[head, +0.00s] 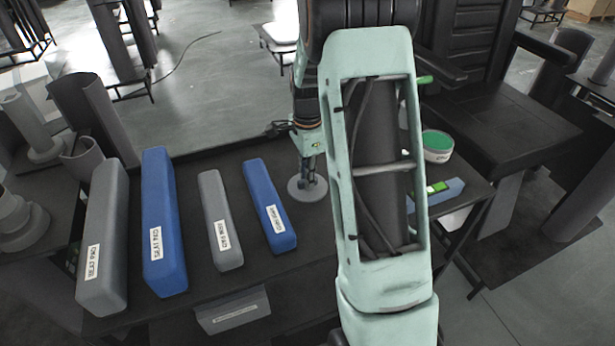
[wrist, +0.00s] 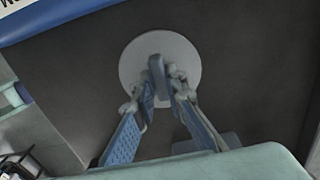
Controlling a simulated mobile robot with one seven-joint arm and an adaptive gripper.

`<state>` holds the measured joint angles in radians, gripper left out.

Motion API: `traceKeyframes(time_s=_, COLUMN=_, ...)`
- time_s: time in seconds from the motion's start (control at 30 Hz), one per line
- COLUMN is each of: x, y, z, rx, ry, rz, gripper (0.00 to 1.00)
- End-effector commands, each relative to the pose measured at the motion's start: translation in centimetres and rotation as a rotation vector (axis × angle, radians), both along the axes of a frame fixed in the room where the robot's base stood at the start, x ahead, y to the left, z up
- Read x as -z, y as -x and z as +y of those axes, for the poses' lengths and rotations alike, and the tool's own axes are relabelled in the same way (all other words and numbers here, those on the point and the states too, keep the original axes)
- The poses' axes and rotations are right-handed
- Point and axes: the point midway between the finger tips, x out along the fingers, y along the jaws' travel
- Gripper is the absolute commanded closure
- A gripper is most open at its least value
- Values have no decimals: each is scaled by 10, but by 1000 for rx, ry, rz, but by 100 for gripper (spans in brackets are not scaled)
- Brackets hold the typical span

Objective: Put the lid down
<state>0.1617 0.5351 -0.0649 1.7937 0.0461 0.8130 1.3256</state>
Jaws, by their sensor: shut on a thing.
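The lid (head: 307,195) is a flat, round, light grey disc. In the wrist view the lid (wrist: 135,60) shows under the fingertips, with a blue-grey upright grip at its middle. My gripper (head: 309,177) points down over it, and in the wrist view my gripper's fingers (wrist: 162,90) are closed on that grip from both sides. The lid is at or just above the dark table top (head: 190,304); I cannot tell whether it touches. Part of the lid is hidden behind the fingers.
A blue bar (head: 264,190) lies just left of the lid, with a grey bar (head: 213,200), another blue bar (head: 158,200) and a larger grey bar (head: 108,220) further left. A white tub with a green inside (head: 437,152) stands at the right, partly behind my arm.

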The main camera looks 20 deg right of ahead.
Motion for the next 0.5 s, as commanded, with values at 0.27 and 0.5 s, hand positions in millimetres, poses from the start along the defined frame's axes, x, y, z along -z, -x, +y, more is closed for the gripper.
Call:
traceKeyframes(time_s=0.27, x=1, y=0, z=0, rx=0, ry=0, rz=1, gripper=71)
traceKeyframes(time_s=0.5, x=-2, y=0, z=0, rx=0, ry=0, rz=0, gripper=71)
